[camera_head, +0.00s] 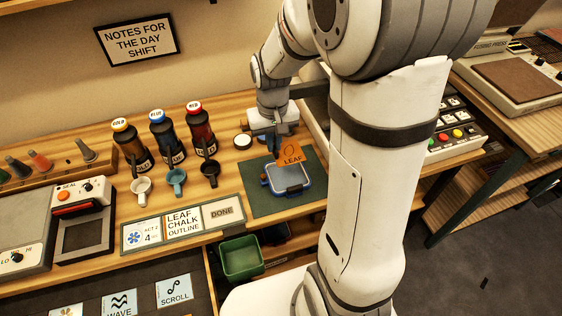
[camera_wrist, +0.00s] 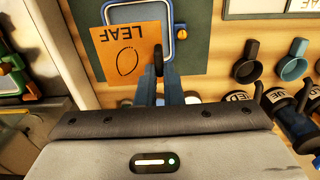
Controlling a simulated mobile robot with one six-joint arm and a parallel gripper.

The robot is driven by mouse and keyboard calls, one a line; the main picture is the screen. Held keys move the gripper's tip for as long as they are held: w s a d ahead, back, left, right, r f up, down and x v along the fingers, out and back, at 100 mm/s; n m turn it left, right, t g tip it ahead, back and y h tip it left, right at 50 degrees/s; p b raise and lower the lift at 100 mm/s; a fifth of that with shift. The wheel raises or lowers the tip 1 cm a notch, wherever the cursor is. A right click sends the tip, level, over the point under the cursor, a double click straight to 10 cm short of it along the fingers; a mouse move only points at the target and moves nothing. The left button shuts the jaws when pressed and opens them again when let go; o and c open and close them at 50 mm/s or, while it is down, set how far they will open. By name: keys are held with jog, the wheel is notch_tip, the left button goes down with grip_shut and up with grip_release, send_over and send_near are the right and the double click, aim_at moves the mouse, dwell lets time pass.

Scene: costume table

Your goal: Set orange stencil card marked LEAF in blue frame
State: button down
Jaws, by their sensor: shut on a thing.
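The orange stencil card marked LEAF (camera_head: 290,152) is held in my gripper (camera_head: 274,144), above the dark green mat. In the wrist view the card (camera_wrist: 126,50) is upside down, held near one edge by my gripper's fingers (camera_wrist: 160,62). The blue frame (camera_head: 288,178) lies on the mat below the card, with a pale inside. In the wrist view the card covers part of the frame, whose blue rim (camera_wrist: 181,32) shows at the right. The card appears apart from the frame, above it and off to one side.
The green mat (camera_head: 258,203) is otherwise bare. Gold, blue and red bottles (camera_head: 161,138) with small cups (camera_head: 176,178) stand left of it. A LEAF CHALK OUTLINE sign (camera_head: 184,222) stands at the front edge. A green bin (camera_head: 241,258) is below. A button panel (camera_head: 456,130) is at right.

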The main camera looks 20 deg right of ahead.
notch_tip(320, 180, down, 6)
jog(key=shift+w+f, duration=0.1)
jog(key=shift+f, duration=1.8)
jog(key=shift+f+b, duration=0.35)
jog(key=c, duration=1.6)
grip_release()
jog(key=shift+r, duration=0.1)
jog(key=shift+o, duration=0.2)
